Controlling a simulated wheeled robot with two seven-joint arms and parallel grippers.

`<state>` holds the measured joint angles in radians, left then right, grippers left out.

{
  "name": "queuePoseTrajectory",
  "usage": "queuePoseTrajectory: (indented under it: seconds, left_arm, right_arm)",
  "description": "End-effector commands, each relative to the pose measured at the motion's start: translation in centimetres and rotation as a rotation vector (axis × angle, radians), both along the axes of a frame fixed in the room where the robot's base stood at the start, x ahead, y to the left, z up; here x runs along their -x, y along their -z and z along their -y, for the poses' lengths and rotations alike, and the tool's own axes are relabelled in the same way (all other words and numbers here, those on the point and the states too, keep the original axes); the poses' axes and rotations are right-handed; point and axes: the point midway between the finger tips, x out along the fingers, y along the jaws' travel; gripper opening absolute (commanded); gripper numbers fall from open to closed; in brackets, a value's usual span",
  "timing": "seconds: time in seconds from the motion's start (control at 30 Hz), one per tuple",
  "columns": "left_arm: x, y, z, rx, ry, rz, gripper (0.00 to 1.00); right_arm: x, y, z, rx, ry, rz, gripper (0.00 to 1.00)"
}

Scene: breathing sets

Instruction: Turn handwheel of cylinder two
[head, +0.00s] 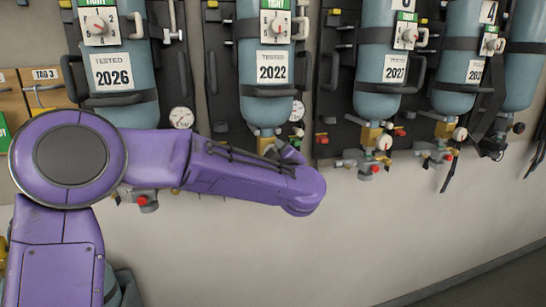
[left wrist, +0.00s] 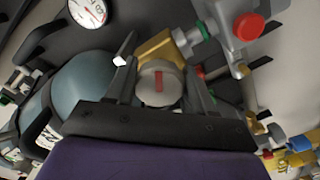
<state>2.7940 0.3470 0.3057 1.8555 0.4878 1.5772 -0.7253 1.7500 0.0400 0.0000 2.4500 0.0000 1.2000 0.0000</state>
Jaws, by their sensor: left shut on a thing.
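Cylinder two (head: 264,95) is the second blue cylinder from the left in the head view, with a tag reading TESTED 2022. Its handwheel (left wrist: 160,82), a pale round knob with a red mark, shows in the left wrist view below a brass valve block (left wrist: 160,47). My left gripper (left wrist: 158,88) has one dark finger on each side of the handwheel and is shut on it. In the head view my purple left arm hides the handwheel and most of the gripper. My right gripper is in neither view.
A pressure gauge (head: 298,110) sits beside cylinder two, and another gauge (head: 181,117) is further left. A red-capped fitting (left wrist: 248,26) is close to the gripper. Cylinder three (head: 383,65) hangs to the right with its own valve. The wall below is clear.

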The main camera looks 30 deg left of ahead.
Motion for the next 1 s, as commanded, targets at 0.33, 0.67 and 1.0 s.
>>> queuePoseTrajectory:
  seconds: [0.33, 0.67, 1.0]
  left_arm:
    - [0.1, 0.7, 0.1, 0.004, 0.0, -0.013, 0.56]
    - [0.1, 0.3, 0.0, 0.001, 0.0, -0.005, 0.77]
    - [4.0, 0.6, 4.8, -0.003, 0.003, -0.003, 0.77]
  right_arm:
    - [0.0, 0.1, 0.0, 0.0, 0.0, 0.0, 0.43]
    - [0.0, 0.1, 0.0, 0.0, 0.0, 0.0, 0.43]
    - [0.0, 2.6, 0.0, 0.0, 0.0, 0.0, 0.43]
